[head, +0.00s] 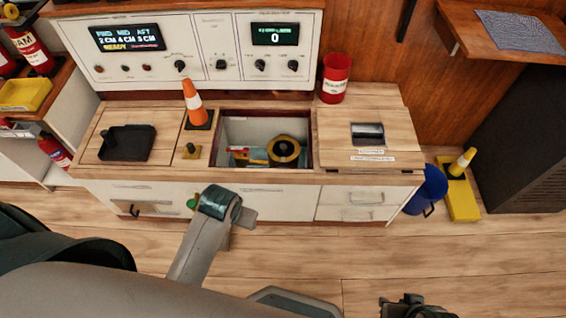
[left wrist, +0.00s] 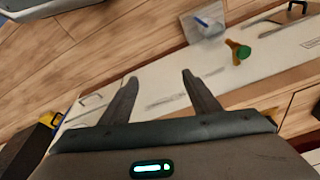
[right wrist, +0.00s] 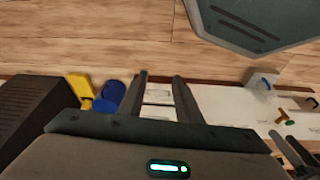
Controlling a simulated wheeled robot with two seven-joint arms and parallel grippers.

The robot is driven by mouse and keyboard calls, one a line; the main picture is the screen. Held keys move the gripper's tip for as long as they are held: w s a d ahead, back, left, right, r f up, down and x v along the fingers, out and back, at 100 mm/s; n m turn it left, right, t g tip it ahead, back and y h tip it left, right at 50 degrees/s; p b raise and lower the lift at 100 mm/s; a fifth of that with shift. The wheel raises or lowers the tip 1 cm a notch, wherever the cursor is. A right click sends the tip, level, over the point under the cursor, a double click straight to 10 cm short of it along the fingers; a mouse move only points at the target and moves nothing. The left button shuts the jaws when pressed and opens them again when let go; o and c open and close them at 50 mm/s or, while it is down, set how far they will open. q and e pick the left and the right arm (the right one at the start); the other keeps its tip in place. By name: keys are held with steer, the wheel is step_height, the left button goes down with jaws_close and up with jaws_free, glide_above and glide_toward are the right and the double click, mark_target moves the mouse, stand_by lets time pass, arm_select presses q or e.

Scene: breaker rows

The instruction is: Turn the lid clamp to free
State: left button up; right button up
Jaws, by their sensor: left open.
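I cannot tell for sure which part is the lid clamp. A small dark knob on a yellow plate (head: 191,151) stands on the counter, left of the open well (head: 225,130). A green-ended brass handle (head: 193,203) is on the cabinet front; it also shows in the left wrist view (left wrist: 240,51) and the right wrist view (right wrist: 285,118). My left gripper (left wrist: 160,78) is open and empty, apart from the green-ended handle, which lies up and right of its fingers there. My right gripper (right wrist: 159,78) is open and empty, with the white drawers beyond its fingers.
The well holds a yellow-and-black round thing (head: 284,150). An orange cone (head: 193,100), a black tray (head: 127,143) and a red bin (head: 335,78) stand on the counter. A blue bin (head: 427,190) and a yellow-based cone (head: 460,200) stand right. Floor in front is clear.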

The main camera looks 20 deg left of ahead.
arm_select(q)
steer(key=w+n, duration=0.1)
steer(key=w, duration=0.7)
step_height(320, 180, up, 10)
steer(key=n+g, duration=0.2)
steer(key=g, duration=0.1)
glide_above(283, 163)
steer(key=shift+f, duration=0.1)
arm_select(e)
steer(key=f, duration=0.1)
steer(key=a, duration=0.1)
steer(key=f, duration=0.1)
steer(key=shift+s+a+f, duration=0.2)
steer(key=shift+a+f, duration=0.05)
steer(key=shift+f, duration=0.05)
arm_select(q)
steer(key=shift+s+f, duration=0.1)
step_height(283, 163, down, 16)
steer(key=b, duration=0.4)
steer(key=shift+f, duration=0.6)
arm_select(e)
steer(key=w+a+t+y, duration=0.2)
steer(key=w+a, duration=0.1)
steer(key=a, duration=0.2)
steer(key=shift+w+r+t, duration=0.2)
steer(key=shift+t, duration=0.2)
arm_select(q)
steer(key=shift+c, duration=0.7)
arm_select(e)
steer(key=shift+a, duration=0.1)
